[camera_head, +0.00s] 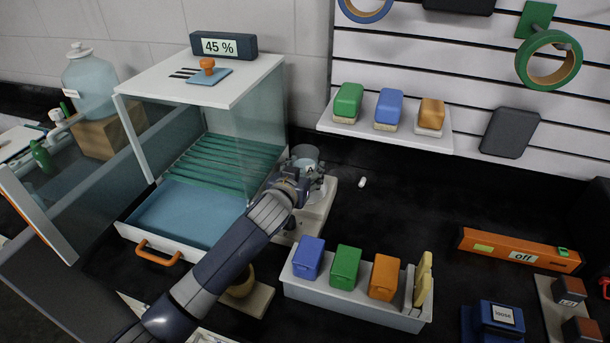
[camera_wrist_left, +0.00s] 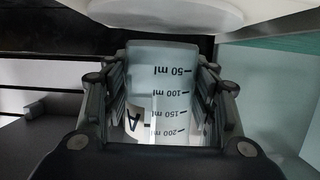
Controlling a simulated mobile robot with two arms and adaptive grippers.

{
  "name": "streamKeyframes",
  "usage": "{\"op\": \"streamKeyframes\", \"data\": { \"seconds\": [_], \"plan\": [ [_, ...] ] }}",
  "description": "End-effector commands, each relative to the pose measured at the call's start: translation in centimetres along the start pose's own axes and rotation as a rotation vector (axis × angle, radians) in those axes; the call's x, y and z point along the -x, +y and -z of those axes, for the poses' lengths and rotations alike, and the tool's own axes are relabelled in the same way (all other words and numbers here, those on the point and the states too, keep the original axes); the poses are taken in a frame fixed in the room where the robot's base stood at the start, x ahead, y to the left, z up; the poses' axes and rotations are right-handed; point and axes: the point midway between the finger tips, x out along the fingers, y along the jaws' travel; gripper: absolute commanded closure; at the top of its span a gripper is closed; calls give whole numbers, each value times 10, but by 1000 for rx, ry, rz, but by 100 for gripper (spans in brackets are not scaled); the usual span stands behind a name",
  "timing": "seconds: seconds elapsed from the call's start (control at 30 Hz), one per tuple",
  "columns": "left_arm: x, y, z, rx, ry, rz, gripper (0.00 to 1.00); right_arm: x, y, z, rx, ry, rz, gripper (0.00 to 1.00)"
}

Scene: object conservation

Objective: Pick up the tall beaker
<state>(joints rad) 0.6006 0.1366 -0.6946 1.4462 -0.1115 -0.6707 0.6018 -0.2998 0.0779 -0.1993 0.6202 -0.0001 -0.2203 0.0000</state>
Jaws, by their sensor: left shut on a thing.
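The tall beaker (camera_wrist_left: 172,85) is clear, with black volume marks and a letter A, and fills the middle of the left wrist view, where it appears upside down. My left gripper (camera_wrist_left: 162,95) is shut around it, with a finger on each side. In the head view the beaker (camera_head: 305,154) shows its rim just beyond my left gripper (camera_head: 299,176). It is above or on a pale stand (camera_head: 312,215) to the right of the glass cabinet; the arm hides its lower part, so I cannot tell if it touches the stand. My right gripper is not in view.
The cabinet (camera_head: 240,88) with an open blue drawer (camera_head: 185,212) stands close on the left. A white tray (camera_head: 357,308) with coloured blocks is in front. The dark counter to the right is mostly clear, with a small white piece (camera_head: 362,182).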

Motion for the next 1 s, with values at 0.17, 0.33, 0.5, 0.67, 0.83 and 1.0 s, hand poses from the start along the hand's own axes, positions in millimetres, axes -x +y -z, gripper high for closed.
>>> {"op": "streamKeyframes", "data": {
  "seconds": [0.17,0.33,0.5,0.67,0.83,1.0],
  "plan": [
    [5,0,18,0,5,-1,77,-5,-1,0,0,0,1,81],
    [22,0,14,1,2,-2,77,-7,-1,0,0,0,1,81],
    [43,-1,10,0,4,-2,77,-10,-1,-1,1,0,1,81],
    [64,-2,5,0,2,-1,77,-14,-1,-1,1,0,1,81],
    [86,-4,1,0,3,-1,77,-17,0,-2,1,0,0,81],
    [107,-4,-4,-1,3,-2,77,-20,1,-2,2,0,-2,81]
  ]
}}
